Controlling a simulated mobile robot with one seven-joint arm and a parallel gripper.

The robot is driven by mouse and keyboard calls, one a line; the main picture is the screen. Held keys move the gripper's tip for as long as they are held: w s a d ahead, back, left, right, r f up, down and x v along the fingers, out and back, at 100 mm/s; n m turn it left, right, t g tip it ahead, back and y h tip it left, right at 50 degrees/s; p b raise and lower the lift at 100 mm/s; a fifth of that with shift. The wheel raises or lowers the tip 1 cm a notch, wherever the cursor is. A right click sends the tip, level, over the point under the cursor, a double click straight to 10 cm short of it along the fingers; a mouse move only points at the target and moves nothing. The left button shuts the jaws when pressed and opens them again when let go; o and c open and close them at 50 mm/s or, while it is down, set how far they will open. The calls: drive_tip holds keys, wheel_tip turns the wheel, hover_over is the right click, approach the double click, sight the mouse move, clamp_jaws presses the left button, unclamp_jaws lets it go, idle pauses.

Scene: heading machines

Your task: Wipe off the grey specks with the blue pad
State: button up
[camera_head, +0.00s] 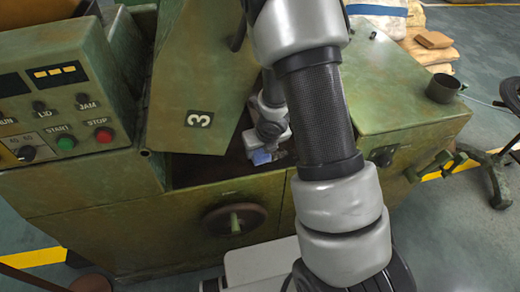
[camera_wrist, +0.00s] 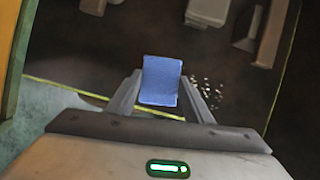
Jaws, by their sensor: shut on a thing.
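In the wrist view my gripper (camera_wrist: 160,98) is shut on the blue pad (camera_wrist: 161,80), with one finger on each side of it. Grey specks (camera_wrist: 208,92) lie in a small cluster on a dark surface just right of the pad. The pad appears beside the specks, not over them. I cannot tell whether the pad touches the surface. In the head view my gripper (camera_head: 268,153) is inside the machine's opening, under the raised lid, and the pad (camera_head: 261,157) shows small and blue there. My arm hides part of the opening, and the specks cannot be made out in that view.
The green machine's raised lid (camera_head: 200,75), marked 3, stands left of my arm. The opening's front edge (camera_head: 230,185) lies close in front of my gripper. A control panel (camera_head: 60,95) is at left. A dark cup (camera_head: 443,88) stands on the right top. Pale blocks (camera_wrist: 262,35) rise inside.

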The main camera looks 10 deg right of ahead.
drive_tip(key=shift+f+b, duration=1)
drive_tip(key=shift+d+r+p, duration=0.15)
drive_tip(key=shift+d+p, duration=0.3)
drive_tip(key=shift+d, duration=1.45)
drive_tip(key=shift+s+d+p, duration=0.1)
drive_tip(key=shift+d+p, duration=0.5)
drive_tip(key=shift+d, duration=3.6)
drive_tip(key=shift+a+f+b, duration=0.15)
drive_tip(key=shift+a+b, duration=0.7)
drive_tip(key=shift+a, duration=1.05)
drive_tip(key=shift+a+f+b, duration=0.1)
drive_tip(key=shift+a+b, duration=0.7)
drive_tip(key=shift+a, duration=1.1)
drive_tip(key=shift+a+r+b, duration=0.15)
drive_tip(key=shift+a+b, duration=0.3)
drive_tip(key=shift+a, duration=1.9)
wheel_tip(320, 180, up, 6)
drive_tip(key=p, duration=0.5)
drive_tip(key=shift+p, duration=0.3)
